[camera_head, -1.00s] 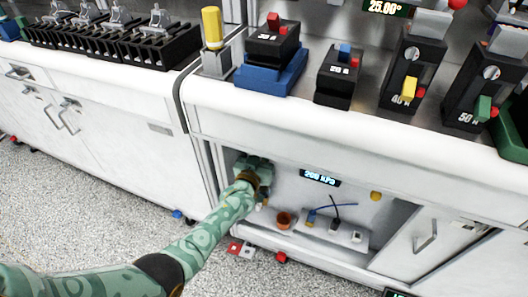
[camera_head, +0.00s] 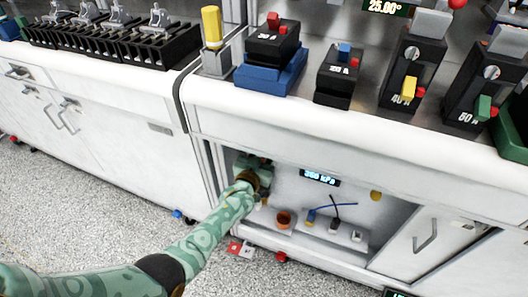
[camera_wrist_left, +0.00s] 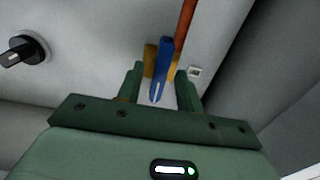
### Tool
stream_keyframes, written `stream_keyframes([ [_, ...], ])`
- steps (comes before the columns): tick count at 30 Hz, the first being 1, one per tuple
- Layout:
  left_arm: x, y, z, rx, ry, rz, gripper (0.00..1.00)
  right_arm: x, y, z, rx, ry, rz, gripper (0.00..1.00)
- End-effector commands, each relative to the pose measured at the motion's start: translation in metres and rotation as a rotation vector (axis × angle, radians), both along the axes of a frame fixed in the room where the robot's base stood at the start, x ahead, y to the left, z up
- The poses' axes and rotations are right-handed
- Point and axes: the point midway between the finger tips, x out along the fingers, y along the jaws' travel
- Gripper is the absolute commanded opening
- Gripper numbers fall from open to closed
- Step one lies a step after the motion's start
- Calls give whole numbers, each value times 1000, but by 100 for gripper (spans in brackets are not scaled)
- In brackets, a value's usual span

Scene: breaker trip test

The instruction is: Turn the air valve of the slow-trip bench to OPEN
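The air valve shows in the left wrist view as a blue lever (camera_wrist_left: 161,68) on a brass body (camera_wrist_left: 149,62), at the lower end of an orange-brown pipe (camera_wrist_left: 185,22). The lever lies roughly along the pipe's line. My left gripper (camera_wrist_left: 160,75) has one green finger on each side of the lever, with gaps visible, so it looks open around it. In the head view my left gripper (camera_head: 258,167) reaches into the open bay under the bench and hides the valve. A lit pressure display (camera_head: 320,177) there reads about 350 kPa. My right gripper is out of view.
A black knob (camera_wrist_left: 22,52) sits on the wall left of my fingers. The bench top (camera_head: 300,107) overhangs the bay.

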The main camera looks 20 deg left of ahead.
Motion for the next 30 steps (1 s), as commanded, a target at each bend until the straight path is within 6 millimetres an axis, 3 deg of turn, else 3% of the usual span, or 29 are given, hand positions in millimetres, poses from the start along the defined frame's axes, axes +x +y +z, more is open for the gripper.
stream_keyframes([
  [7,-3,0,2,-1,-2,1,36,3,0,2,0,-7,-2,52],
  [11,-20,1,6,-2,-4,1,36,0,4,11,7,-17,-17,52],
  [13,-36,2,8,-1,-4,1,36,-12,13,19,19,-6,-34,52],
  [24,-132,5,6,-1,-3,1,36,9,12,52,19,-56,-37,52],
  [30,-158,6,2,0,-2,0,36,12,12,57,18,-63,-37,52],
])
